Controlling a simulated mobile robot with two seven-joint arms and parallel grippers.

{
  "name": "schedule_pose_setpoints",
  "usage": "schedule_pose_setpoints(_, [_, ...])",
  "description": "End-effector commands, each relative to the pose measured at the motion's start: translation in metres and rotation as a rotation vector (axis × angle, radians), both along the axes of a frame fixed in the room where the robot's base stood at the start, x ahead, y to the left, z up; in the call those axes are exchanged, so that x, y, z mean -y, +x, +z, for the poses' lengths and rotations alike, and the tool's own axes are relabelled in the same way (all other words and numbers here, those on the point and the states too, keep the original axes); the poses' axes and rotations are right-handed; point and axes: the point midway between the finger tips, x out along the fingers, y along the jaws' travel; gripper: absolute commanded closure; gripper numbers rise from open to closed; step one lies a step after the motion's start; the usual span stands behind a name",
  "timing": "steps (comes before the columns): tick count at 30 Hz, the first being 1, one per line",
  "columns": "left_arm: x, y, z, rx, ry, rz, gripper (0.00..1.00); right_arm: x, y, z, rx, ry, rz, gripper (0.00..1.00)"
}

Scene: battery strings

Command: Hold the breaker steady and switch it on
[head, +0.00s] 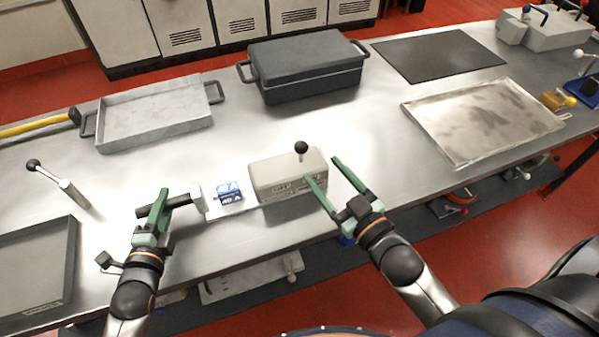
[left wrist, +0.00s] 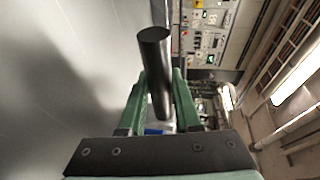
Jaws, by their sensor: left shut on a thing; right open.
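The breaker (head: 282,178) is a grey box near the front edge of the table. A short lever with a black knob (head: 301,148) stands up from its top. A pale base strip with blue "40 A" labels (head: 230,191) extends left to a white end block and a dark bar handle (head: 182,201). My left gripper (head: 164,203) is shut on this handle; in the left wrist view the dark cylinder (left wrist: 154,75) sits between the green fingers. My right gripper (head: 322,169) is open and empty at the breaker's right end; whether it touches the box is unclear.
A shallow grey tray (head: 155,140) and a dark lidded case (head: 305,85) stand behind. A metal tray (head: 432,128) and black mat (head: 438,54) lie to the right. A black-knobbed lever (head: 70,192) and dark tray (head: 68,265) are at left. Table between breaker and case is clear.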

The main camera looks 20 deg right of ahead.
Motion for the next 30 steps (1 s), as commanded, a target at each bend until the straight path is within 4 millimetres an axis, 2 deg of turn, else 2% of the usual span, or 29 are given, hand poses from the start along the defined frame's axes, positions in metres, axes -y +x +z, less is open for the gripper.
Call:
schedule_pose_setpoints(1, [-0.002,-0.003,-0.011,-0.024,0.009,0.003,1.0,0.0,0.0,-0.001,0.0,0.0,0.0,0.31])
schedule_pose_setpoints(4, [-0.002,-0.003,-0.011,-0.024,0.009,0.003,1.0,0.0,0.0,-0.001,0.0,0.0,0.0,0.31])
schedule_pose_setpoints(5, [-0.002,-0.003,-0.011,-0.024,0.009,0.003,0.67,0.0,0.0,-0.001,0.0,0.0,0.0,0.31])
schedule_pose_setpoints(14, [-0.002,-0.002,-0.007,-0.018,0.006,0.003,0.33,0.0,0.0,-0.001,0.0,0.0,0.0,0.31])
schedule_pose_setpoints(23, [-0.001,-0.002,-0.004,-0.011,0.004,0.002,0.33,0.0,0.0,0.0,0.0,0.0,0.0,0.31])
schedule_pose_setpoints(26, [-0.004,-0.01,-0.004,-0.012,0.004,0.002,0.33,0.0,0.0,0.0,0.0,0.0,0.0,0.31])
schedule_pose_setpoints(30, [-0.01,-0.031,-0.001,-0.014,0.006,0.001,0.33,0.0,0.0,0.0,0.0,0.0,0.0,0.31])
